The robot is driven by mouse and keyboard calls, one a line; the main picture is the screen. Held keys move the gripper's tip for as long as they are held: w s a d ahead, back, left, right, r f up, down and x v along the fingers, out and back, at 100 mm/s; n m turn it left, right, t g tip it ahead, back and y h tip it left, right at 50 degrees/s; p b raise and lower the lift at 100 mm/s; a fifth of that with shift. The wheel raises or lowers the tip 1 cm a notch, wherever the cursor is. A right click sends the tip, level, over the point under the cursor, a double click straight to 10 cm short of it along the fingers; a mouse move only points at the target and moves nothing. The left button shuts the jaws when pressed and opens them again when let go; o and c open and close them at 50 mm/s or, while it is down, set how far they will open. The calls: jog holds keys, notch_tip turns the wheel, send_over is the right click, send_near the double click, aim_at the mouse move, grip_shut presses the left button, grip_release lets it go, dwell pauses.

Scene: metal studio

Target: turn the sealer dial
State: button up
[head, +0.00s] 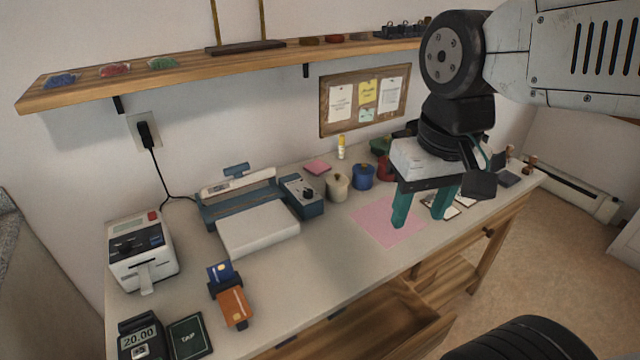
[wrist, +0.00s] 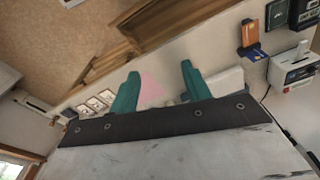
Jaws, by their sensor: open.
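The sealer (head: 236,200) is a blue-grey machine with a raised lever arm and a white pad in front, standing on the table left of the middle. Its control box (head: 312,209) is at its right end, with a black dial (head: 308,193) on the sloped top. My gripper (head: 418,219) points down above the right part of the table, well to the right of the dial. Its green fingers are apart with nothing between them. In the wrist view the fingers (wrist: 158,92) are also apart; a white piece, likely the sealer's pad (wrist: 225,83), shows beside the right finger, and the dial is hidden.
Cream (head: 337,187) and blue (head: 363,177) jars stand between the dial and my gripper. A pink sheet (head: 372,222) lies near the fingers. A label printer (head: 140,253) and card holder (head: 229,300) are at left. A shelf (head: 200,72) overhangs the back; a drawer (head: 390,330) stands open in front.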

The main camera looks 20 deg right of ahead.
jog(key=w+r+m, duration=0.1)
jog(key=w+m, duration=0.2)
jog(key=w, duration=0.7)
jog(key=m+g, duration=0.1)
jog(key=m, duration=0.8)
send_over(309, 191)
notch_tip(309, 191, down, 17)
notch_tip(309, 191, down, 8)
jog(key=shift+w+r, duration=0.1)
jog(key=c, duration=1)
